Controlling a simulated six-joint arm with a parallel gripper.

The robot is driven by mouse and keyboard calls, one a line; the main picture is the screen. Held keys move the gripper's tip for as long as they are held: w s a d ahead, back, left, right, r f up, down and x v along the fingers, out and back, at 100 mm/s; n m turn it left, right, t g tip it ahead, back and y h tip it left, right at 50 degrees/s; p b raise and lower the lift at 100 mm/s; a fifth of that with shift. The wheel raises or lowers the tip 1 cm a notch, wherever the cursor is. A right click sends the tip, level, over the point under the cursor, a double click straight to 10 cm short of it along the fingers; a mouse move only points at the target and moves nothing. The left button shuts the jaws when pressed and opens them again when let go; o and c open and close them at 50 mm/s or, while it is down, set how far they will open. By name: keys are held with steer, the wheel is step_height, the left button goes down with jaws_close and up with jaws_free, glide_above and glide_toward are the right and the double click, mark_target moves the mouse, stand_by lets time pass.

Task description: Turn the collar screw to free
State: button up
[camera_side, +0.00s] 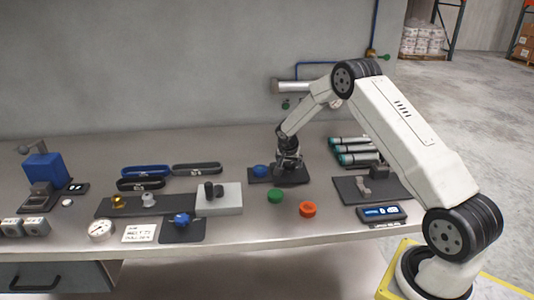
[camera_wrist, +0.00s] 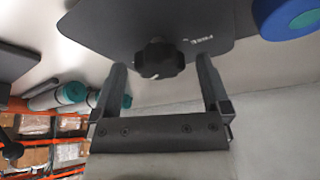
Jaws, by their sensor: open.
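The collar screw appears to be a black lobed knob (camera_wrist: 160,60) on a dark plate (camera_wrist: 115,25) with a small white label, partly legible. In the wrist view the knob shows in the gap between the fingertips of my gripper (camera_wrist: 161,68), with room on both sides. I cannot tell whether the fingers reach down around it or stop just above. In the side view my gripper (camera_side: 289,162) points down over the right part of the dark plate (camera_side: 285,181) and hides the knob. My gripper is open and empty.
A grey block (camera_side: 222,201) stands to the left. Teal-ended cylinders (camera_side: 350,147) lie behind right.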

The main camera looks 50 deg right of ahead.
steer(key=c, duration=1.3)
steer(key=shift+n+t, duration=0.3)
steer(key=shift+n, duration=0.4)
steer(key=shift+n+t+y, duration=0.6)
steer(key=shift+n, duration=1.7)
steer(key=shift+s+d+n+t+y, duration=0.1)
steer(key=shift+n+t+y, duration=0.3)
steer(key=shift+n, duration=1.15)
steer(key=shift+d+n+t+y, duration=0.1)
steer(key=shift+n+y, duration=0.6)
steer(key=shift+n, duration=0.85)
steer(key=n+y, duration=0.2)
steer(key=n, duration=0.4)
steer(key=n+y, duration=0.1)
steer(key=n, duration=0.2)
steer(key=n+g+y, duration=0.1)
steer(key=n, duration=0.1)
steer(key=shift+d+n+g, duration=0.15)
steer(key=shift+n+g, duration=0.15)
steer(key=shift+n, duration=0.1)
